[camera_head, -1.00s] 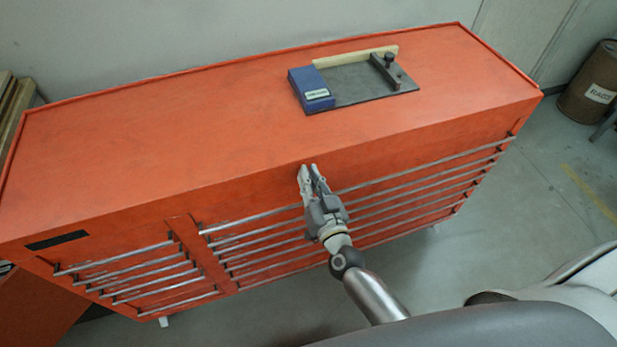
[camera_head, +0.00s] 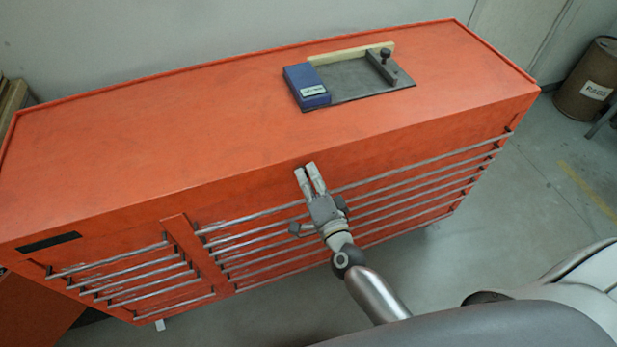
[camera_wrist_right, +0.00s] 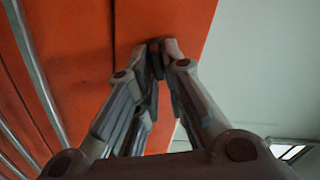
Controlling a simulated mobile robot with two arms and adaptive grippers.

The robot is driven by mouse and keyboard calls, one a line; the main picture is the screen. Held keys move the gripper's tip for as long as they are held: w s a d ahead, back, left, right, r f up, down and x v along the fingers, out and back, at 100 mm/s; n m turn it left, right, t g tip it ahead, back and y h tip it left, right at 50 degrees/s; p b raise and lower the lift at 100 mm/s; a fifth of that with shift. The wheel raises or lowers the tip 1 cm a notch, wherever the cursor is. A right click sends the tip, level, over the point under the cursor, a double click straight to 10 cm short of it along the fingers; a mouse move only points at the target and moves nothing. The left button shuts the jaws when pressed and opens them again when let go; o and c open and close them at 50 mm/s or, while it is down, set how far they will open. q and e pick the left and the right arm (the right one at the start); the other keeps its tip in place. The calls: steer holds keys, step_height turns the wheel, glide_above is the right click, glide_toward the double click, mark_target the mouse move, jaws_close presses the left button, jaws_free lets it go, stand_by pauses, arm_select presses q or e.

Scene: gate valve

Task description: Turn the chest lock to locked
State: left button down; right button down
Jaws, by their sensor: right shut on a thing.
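The orange tool chest (camera_head: 150,130) fills the middle of the head view. My right gripper (camera_head: 310,166) is at the upper part of its front face, just under the top edge. In the right wrist view its fingertips (camera_wrist_right: 160,48) are shut together against the orange face. A small dark piece shows between the tips; it looks like the chest lock, mostly hidden by the fingers, so its angle cannot be read. A vertical orange bar (camera_head: 196,255) stands out between the two drawer columns. My left gripper is not in view.
Long silver drawer handles (camera_head: 420,182) run across the front below the gripper. A blue box (camera_head: 306,86) and a dark plate (camera_head: 350,84) with a black knob lie on top. A brown drum (camera_head: 585,82) stands at the right. The floor in front is clear.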

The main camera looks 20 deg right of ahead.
steer(key=shift+f+m+b, duration=0.15)
steer(key=shift+m+b, duration=0.1)
steer(key=shift+m, duration=0.75)
steer(key=shift+f+m+b, duration=0.1)
steer(key=shift+m+b, duration=0.15)
steer(key=shift+m, duration=0.75)
steer(key=c, duration=1.6)
jaws_free()
steer(key=shift+s, duration=0.1)
steer(key=s, duration=1.2)
steer(key=shift+d, duration=0.25)
steer(key=shift+w, duration=0.1)
